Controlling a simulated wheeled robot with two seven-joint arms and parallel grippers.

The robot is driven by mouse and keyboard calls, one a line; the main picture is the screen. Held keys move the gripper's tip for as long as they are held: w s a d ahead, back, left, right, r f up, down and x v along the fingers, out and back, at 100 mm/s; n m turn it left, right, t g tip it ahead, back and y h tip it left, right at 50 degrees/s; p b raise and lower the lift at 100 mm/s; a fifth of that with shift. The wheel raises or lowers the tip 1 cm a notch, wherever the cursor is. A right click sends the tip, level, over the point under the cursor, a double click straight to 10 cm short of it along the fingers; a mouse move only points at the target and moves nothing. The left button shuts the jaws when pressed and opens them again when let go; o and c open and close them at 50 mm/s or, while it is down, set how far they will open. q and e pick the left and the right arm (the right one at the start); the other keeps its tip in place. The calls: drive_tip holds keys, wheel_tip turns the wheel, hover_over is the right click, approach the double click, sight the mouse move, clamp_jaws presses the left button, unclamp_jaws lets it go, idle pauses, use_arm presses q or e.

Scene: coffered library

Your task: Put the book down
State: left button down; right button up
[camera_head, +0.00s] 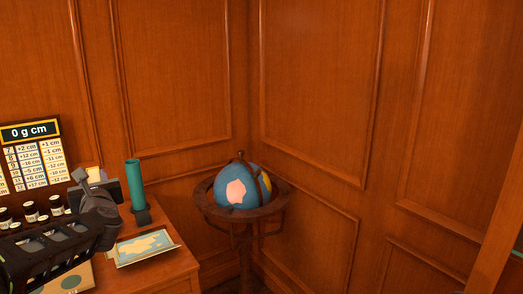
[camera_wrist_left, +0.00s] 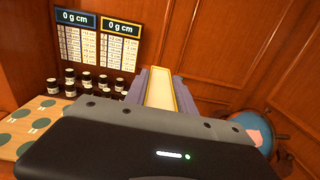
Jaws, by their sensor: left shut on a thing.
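The book (camera_wrist_left: 160,90) shows in the left wrist view as a narrow cream block with yellow edges, between the two grey-purple fingers of my left gripper (camera_wrist_left: 161,78). In the head view my left gripper (camera_head: 96,182) is at the left, above the desk, shut on the book. Only a small cream and yellow part of the book (camera_head: 93,172) shows there; the fingers hide most of it. My right gripper is not in view.
On the desk (camera_head: 175,268) are a teal cylinder (camera_head: 134,180), a map sheet (camera_head: 145,247) and several dark jars (camera_head: 30,211). A "0 g cm" chart (camera_head: 31,133) stands behind. A globe (camera_head: 232,190) sits in a round stand right of the desk. Panelled walls close the corner.

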use_arm(q)
drive_tip(key=d+f+m+t+h+b, duration=0.25)
drive_tip(key=d+f+m+h, duration=0.5)
drive_tip(key=d+f, duration=1.6)
drive_tip(key=s+d+f+h, duration=0.4)
drive_tip(key=d, duration=0.2)
drive_tip(key=s+a+f+y+b, duration=0.1)
drive_tip(key=a+f, duration=0.2)
drive_tip(key=f, duration=0.2)
drive_tip(key=shift+s+a+t+b, duration=0.3)
drive_tip(key=shift+s+a+t, duration=0.05)
drive_tip(key=shift+s+r+n, duration=0.1)
drive_tip(key=shift+n, duration=0.15)
